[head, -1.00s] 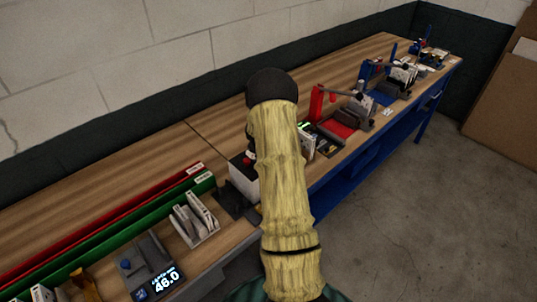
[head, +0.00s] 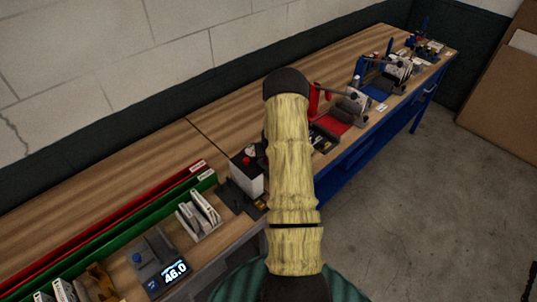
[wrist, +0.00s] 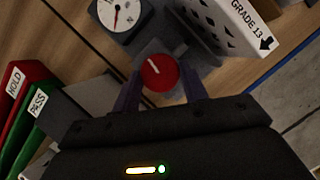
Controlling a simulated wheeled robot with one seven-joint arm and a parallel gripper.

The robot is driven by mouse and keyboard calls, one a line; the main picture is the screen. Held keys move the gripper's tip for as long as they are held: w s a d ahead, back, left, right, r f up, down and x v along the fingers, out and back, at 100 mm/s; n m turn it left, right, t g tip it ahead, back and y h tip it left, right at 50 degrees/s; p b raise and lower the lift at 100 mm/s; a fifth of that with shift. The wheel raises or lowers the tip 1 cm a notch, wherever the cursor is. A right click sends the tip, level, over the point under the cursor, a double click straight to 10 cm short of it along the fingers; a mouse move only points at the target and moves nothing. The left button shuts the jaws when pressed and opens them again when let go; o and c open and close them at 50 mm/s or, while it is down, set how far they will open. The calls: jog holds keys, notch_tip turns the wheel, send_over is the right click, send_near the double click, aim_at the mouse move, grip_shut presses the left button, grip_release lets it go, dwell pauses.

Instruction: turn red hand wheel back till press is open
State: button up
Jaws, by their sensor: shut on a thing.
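The red hand wheel (wrist: 160,71) is a round red knob with a white line on its face, pointing up and left in the wrist view. It sits on a grey block with a short dark bar beside it. My gripper (wrist: 162,88) has its two dark purple fingers on either side of the wheel and is shut on it. In the head view my arm hides the gripper, and I cannot make out the press there. How far the press is open cannot be told.
Red and green channels (head: 110,225) run along the bench at the left. A scale reading 46.0 (head: 160,262) is at the front. Bare wood lies behind (head: 100,185).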

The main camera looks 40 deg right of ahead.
dwell(0.3)
jog(key=o, duration=1)
jog(key=shift+c, duration=0.2)
jog(key=p+v, duration=0.2)
jog(key=v, duration=1.5)
jog(key=shift+r, duration=0.15)
jog(key=shift+s+a, duration=0.1)
